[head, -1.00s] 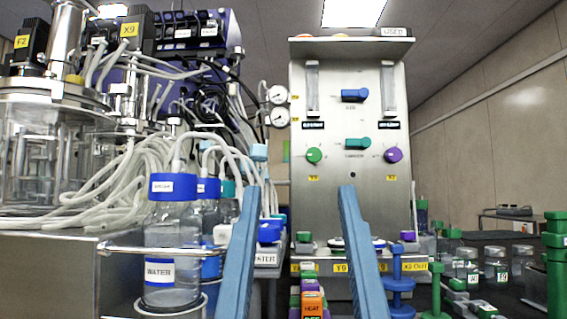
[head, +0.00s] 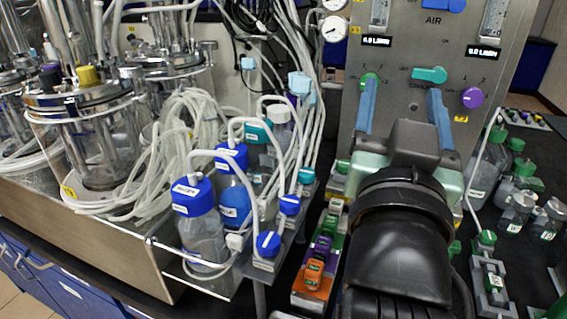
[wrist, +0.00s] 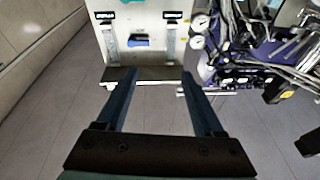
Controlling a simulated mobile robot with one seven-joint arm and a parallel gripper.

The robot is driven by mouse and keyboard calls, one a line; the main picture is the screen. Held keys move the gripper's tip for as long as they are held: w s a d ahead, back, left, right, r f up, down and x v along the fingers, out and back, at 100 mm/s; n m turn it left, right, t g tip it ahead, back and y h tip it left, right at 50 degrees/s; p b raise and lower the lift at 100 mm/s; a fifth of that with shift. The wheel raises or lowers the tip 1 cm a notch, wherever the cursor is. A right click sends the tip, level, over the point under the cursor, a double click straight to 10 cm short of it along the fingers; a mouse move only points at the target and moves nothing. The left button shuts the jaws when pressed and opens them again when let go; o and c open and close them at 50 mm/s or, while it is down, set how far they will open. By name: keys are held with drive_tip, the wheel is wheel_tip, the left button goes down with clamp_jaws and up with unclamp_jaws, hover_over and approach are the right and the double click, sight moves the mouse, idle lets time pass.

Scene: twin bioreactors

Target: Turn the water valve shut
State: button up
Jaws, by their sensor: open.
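A blue valve knob (head: 268,243) sits on a small grey block at the front end of the valve row, beside the bottle with the blue cap (head: 193,195). The label below it is too small to read now; an earlier frame reads WATER there. Another blue knob (head: 289,205) and a teal knob (head: 306,175) stand behind it. My gripper (head: 402,105) is open and empty, up and to the right of these knobs, in front of the steel panel. The wrist view shows its two fingers (wrist: 158,76) apart with nothing between them; the valve row is not identifiable there.
A steel gas panel (head: 400,120) with a teal knob (head: 430,75) and a purple knob (head: 472,97) stands behind my gripper. White tubes (head: 185,130) loop around the bottles. Orange and green blocks (head: 314,270) lie between the valves and my arm.

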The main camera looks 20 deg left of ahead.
drive_tip(key=w+r+g+y+p, duration=0.1)
drive_tip(key=w+g+p, duration=0.1)
drive_tip(key=p, duration=0.3)
drive_tip(key=m+g+y+p, duration=1.2)
drive_tip(key=m+y, duration=0.3)
drive_tip(key=m, duration=0.7)
approach(260, 236)
drive_tip(key=x, duration=0.4)
drive_tip(key=p+x, duration=0.1)
drive_tip(key=x, duration=0.3)
drive_tip(key=p+x, duration=0.1)
drive_tip(key=x, duration=0.3)
drive_tip(key=shift+w+d+f, duration=0.1)
drive_tip(key=shift+w+f, duration=0.05)
drive_tip(key=shift+f, duration=0.2)
clamp_jaws()
